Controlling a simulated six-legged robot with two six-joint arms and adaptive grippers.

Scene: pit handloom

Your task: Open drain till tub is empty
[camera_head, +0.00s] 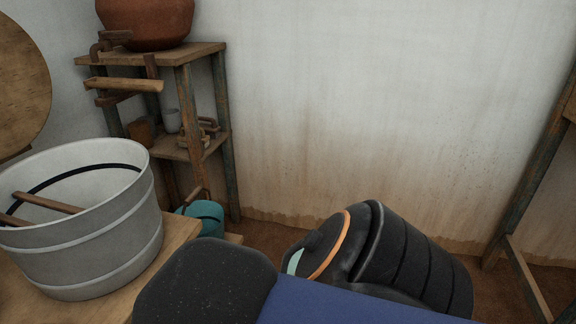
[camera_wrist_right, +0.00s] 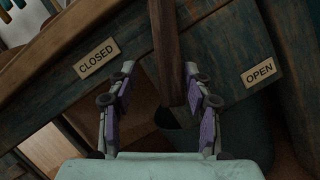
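A grey-white tub (camera_head: 83,247) with raised bands stands on a wooden bench at the left in the head view. Two wooden sticks lie in it; I cannot tell its water level. In the right wrist view, a dark wooden lever (camera_wrist_right: 168,50) hangs between a CLOSED label (camera_wrist_right: 97,59) and an OPEN label (camera_wrist_right: 258,73). My right gripper (camera_wrist_right: 159,72) is open, its fingers spread with the lever's lower part between them, nearer the right finger. Whether they touch is unclear. The head view does not show my right gripper. My left gripper is in neither view.
A teal bucket (camera_head: 207,216) stands low beside the bench (camera_head: 178,243); a dark teal container (camera_wrist_right: 243,128) shows below the lever. A wooden shelf (camera_head: 205,50) with a clay pot (camera_head: 146,22) stands behind. A wooden frame (camera_head: 524,185) stands at the right.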

